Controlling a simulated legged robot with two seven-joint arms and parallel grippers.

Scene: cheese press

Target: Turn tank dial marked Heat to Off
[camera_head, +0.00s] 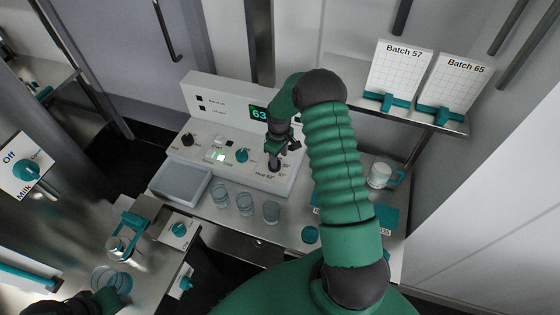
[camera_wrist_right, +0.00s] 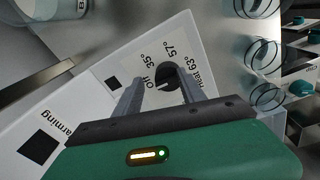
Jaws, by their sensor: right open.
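The Heat dial (camera_wrist_right: 168,74) is a dark round knob on the white tank panel (camera_head: 215,155). In the right wrist view, Off, 35°, 57° and Heat 63° are printed around it. A pale mark shows on the knob's side towards Off, but I cannot tell its exact setting. My right gripper (camera_wrist_right: 163,84) is open, with one finger on each side of the knob; contact is unclear. In the head view, my right gripper (camera_head: 275,162) hides most of this dial. Part of my left arm shows at the bottom left; its left gripper (camera_head: 105,299) is mostly cut off.
The panel also has a black knob (camera_head: 188,139), a teal knob (camera_head: 241,155) and a green display (camera_head: 259,113). Several glasses (camera_head: 245,204) stand in front of it, beside a grey tray (camera_head: 181,184). A mug (camera_head: 380,175) is to the right. Batch cards (camera_head: 398,72) stand on a shelf.

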